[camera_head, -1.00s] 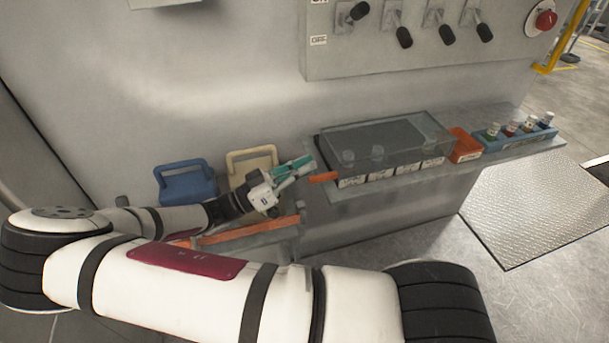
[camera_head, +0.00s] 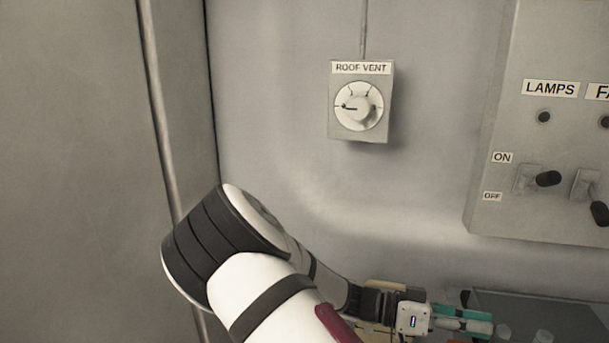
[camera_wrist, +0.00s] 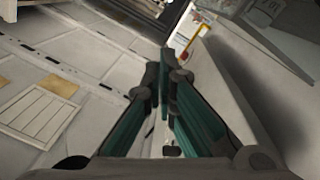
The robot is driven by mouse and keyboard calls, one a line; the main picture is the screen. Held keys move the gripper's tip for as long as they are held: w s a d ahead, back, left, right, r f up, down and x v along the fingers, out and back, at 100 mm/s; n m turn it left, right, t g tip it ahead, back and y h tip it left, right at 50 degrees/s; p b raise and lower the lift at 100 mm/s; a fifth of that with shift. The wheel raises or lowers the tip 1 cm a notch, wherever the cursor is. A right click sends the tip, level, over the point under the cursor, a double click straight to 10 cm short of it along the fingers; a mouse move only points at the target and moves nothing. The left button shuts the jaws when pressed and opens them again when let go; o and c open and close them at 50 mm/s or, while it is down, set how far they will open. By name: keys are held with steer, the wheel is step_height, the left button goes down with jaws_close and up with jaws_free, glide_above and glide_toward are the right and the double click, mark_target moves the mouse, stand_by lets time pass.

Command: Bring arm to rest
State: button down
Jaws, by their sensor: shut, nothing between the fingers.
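My gripper (camera_head: 463,321) is at the lower right of the head view, with its teal fingers pointing right. Its fingers are closed together with nothing between them. In the wrist view the gripper (camera_wrist: 163,75) points out over the floor beside a grey wall. My arm is bent and raised, with its elbow in the lower middle of the head view.
A roof vent box with a dial (camera_head: 360,103) is on the wall above the arm. A switch panel (camera_head: 560,110) is at the right. Pale floor (camera_wrist: 70,55) shows in the wrist view.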

steer(key=s+a+r+n+y+p, duration=0.2)
steer(key=s+a+r+n+y, duration=0.15)
steer(key=s+n+y, duration=0.45)
steer(key=s+a+r+n+t+y+p, duration=0.1)
steer(key=s+a+r+n+t+y, duration=0.3)
steer(key=r, duration=0.3)
steer(key=s+a+r+n+t+y+p, duration=0.1)
steer(key=s+a+r+n+t+y, duration=0.3)
steer(key=s+r+t+y, duration=0.1)
steer(key=shift+s+a+r+t, duration=0.2)
steer(key=shift+r+t, duration=0.5)
steer(key=shift+r, duration=0.55)
